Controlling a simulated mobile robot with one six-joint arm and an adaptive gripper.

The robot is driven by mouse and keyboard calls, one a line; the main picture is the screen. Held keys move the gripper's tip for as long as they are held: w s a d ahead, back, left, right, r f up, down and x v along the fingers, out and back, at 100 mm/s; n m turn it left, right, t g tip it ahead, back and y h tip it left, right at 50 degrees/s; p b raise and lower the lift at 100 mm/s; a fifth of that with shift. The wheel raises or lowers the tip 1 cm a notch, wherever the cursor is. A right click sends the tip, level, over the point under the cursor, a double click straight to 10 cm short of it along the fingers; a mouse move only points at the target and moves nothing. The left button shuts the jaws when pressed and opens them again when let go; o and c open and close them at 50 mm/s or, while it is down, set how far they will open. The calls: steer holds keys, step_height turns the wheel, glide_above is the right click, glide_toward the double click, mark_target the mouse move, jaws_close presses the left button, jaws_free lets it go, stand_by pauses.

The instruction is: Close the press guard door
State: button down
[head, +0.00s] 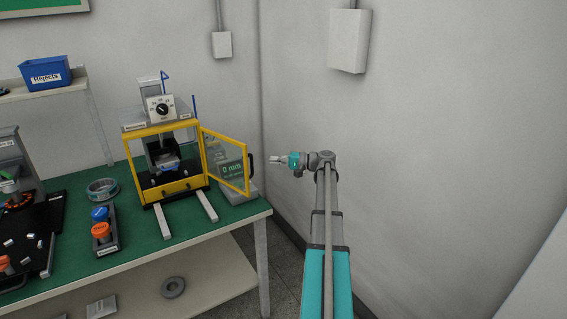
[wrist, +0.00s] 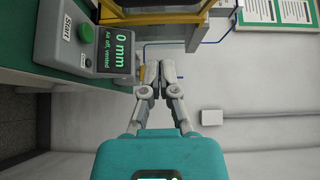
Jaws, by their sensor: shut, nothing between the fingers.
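The press (head: 172,185) has a yellow frame and stands on the green bench. Its guard door (head: 225,160), a clear pane in a yellow frame, stands open, swung out to the right from the press's right front post. A black handle (head: 251,165) sits on the door's free edge. My gripper (head: 272,160) is shut and empty, in the air just right of the handle, with a small gap in the head view. In the wrist view my gripper (wrist: 159,70) shows with its fingers together, and part of the yellow door frame (wrist: 150,16) shows above them.
A control box (wrist: 75,40) with a green Start button and a display reading "0 mm, Air off, vented" stands behind the door. Orange and blue parts in a holder (head: 108,238) and a metal ring (head: 102,189) lie left of the press.

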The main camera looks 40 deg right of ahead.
steer(key=shift+w+a, duration=0.35)
steer(key=shift+a, duration=0.55)
steer(key=shift+w+a, duration=0.35)
steer(key=shift+a, duration=0.55)
steer(key=shift+w+a, duration=0.35)
steer(key=shift+a, duration=0.55)
